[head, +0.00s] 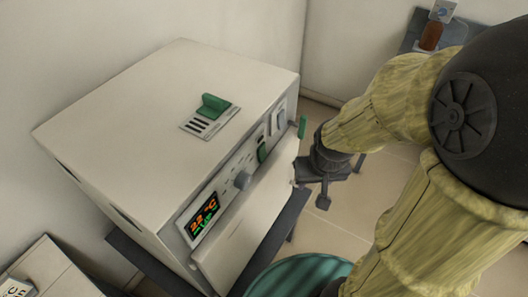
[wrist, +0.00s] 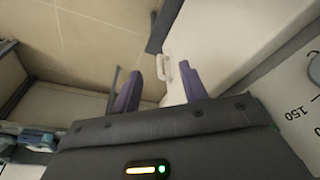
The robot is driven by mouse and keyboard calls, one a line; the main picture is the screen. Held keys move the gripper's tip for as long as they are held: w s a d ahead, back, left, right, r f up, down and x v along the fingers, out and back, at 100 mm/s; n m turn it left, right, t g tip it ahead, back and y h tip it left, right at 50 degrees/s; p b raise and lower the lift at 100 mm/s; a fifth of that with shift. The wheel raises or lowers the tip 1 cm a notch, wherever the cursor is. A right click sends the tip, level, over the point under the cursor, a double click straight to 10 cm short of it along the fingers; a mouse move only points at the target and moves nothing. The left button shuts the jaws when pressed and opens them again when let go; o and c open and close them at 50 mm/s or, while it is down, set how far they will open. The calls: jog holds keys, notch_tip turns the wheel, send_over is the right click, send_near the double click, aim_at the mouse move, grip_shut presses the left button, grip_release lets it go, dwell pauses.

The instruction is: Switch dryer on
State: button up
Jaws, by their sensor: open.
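The dryer (head: 165,95) is a white box at the left and middle of the head view. Its sloped front panel has a lit display (head: 203,214) with orange and green characters, a grey knob (head: 242,180), a green control (head: 263,152) and a pale switch (head: 278,118). The front door (head: 240,225) looks closed. My gripper (head: 323,198) is beside the door's right end. In the wrist view, my gripper (wrist: 162,88) has its purple fingers apart. A small white handle (wrist: 164,78) shows between them; I cannot tell whether they touch it.
A green lever (head: 212,106) is on the dryer's top and a green piece (head: 302,127) at its right side. A teal round seat (head: 298,275) is in front. A dial marked 150 (wrist: 303,112) is at the wrist view's right. Open floor (wrist: 95,40) is beside the dryer.

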grip_shut()
dwell(1.3)
